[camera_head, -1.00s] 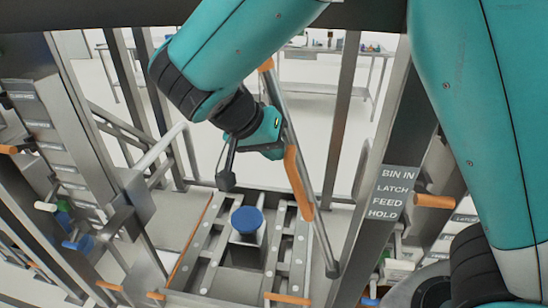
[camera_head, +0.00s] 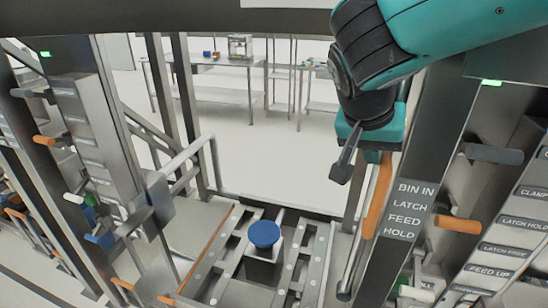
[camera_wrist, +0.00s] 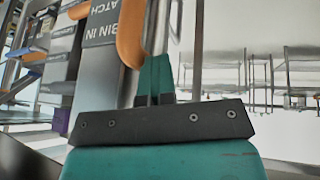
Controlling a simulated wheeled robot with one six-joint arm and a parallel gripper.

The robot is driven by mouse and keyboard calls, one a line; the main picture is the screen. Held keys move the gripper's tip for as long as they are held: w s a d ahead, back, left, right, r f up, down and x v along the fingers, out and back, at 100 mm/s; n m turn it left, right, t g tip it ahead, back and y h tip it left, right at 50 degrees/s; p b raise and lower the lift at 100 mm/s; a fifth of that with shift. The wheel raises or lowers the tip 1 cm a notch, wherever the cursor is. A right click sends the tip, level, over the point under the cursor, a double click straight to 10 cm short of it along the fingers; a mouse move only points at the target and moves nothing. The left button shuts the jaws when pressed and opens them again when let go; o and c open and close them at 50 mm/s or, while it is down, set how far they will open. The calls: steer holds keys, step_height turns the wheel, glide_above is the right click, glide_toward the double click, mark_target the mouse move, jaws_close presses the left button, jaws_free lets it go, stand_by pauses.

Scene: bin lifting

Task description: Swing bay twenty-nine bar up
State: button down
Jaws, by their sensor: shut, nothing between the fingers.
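The bar with the orange sleeve (camera_head: 377,195) stands steeply beside the post at the right, its metal rod running down to a dark foot near the bottom of the head view. No bay number is legible on it. My gripper (camera_head: 372,156) is at the upper part of the sleeve, with its fingers shut and nothing between them. In the wrist view my gripper (camera_wrist: 155,68) points at the orange sleeve (camera_wrist: 131,35) and the metal rod, which are close ahead. I cannot tell if they touch. The bar's top is hidden behind my gripper in the head view.
A grey post (camera_head: 425,150) labelled BIN IN, LATCH, FEED, HOLD stands just right of the bar. A blue round knob (camera_head: 264,234) sits on the metal frame below. Orange and grey handles line both sides. Open floor lies behind, before a far table.

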steer(key=shift+s+d, duration=0.15)
steer(key=shift+d, duration=0.3)
steer(key=s+a+r+p, duration=0.1)
steer(key=a+r, duration=0.6)
steer(key=r, duration=0.2)
steer(key=shift+s+a+r+p, duration=0.3)
steer(key=shift+r, duration=0.1)
